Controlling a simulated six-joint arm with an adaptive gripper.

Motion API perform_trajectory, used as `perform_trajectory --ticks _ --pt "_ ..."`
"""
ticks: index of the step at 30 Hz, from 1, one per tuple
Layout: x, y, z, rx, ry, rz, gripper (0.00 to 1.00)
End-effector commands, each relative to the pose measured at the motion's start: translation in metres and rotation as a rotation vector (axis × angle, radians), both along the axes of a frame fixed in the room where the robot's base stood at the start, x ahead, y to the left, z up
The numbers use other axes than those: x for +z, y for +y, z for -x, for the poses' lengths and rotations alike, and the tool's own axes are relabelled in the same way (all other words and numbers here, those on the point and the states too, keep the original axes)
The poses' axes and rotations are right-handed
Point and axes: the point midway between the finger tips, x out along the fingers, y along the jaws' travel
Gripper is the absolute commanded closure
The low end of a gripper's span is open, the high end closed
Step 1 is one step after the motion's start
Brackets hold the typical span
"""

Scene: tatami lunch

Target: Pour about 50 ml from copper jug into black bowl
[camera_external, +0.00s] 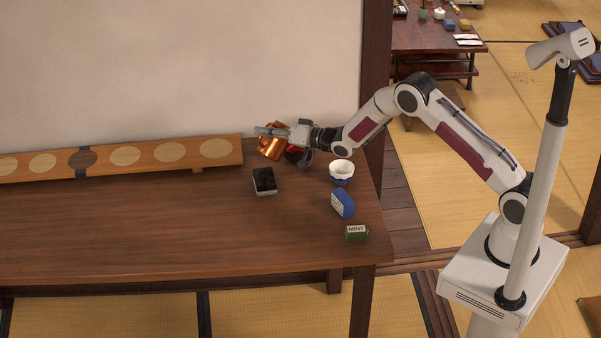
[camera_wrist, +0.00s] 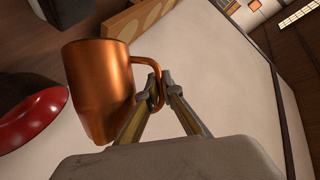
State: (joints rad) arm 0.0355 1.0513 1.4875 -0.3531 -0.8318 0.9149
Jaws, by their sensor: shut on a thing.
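The copper jug (camera_external: 272,145) is above the back of the table, tilted in the outside view. In the wrist view the jug (camera_wrist: 100,90) hangs left of the fingers. My gripper (camera_wrist: 157,88) is shut on its handle; the fingers (camera_external: 263,131) also show in the outside view. The jug's inside and any liquid are hidden. A round red-surfaced dish (camera_wrist: 30,118), perhaps the inside of the black bowl, is at the wrist view's left edge, beside the jug. In the outside view a red and dark patch (camera_external: 293,152) shows beneath my gripper, mostly covered. I see no stream.
A black-topped device (camera_external: 264,181) lies in front of the jug. A white and blue bowl (camera_external: 342,172), a blue box (camera_external: 343,204) and a green mint box (camera_external: 356,233) stand to the right. A long wooden board (camera_external: 110,160) lines the wall. The front left table is clear.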

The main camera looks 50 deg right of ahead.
Motion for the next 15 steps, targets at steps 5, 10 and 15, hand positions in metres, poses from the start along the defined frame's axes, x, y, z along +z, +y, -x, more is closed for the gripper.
perform_trajectory --ticks 5,10,15 --pt "0.011 -0.007 0.001 0.001 -0.019 -0.108 1.00" --pt "0.015 -0.013 0.002 -0.001 -0.038 -0.217 1.00" --pt "0.015 -0.020 0.003 0.001 -0.058 -0.326 1.00"
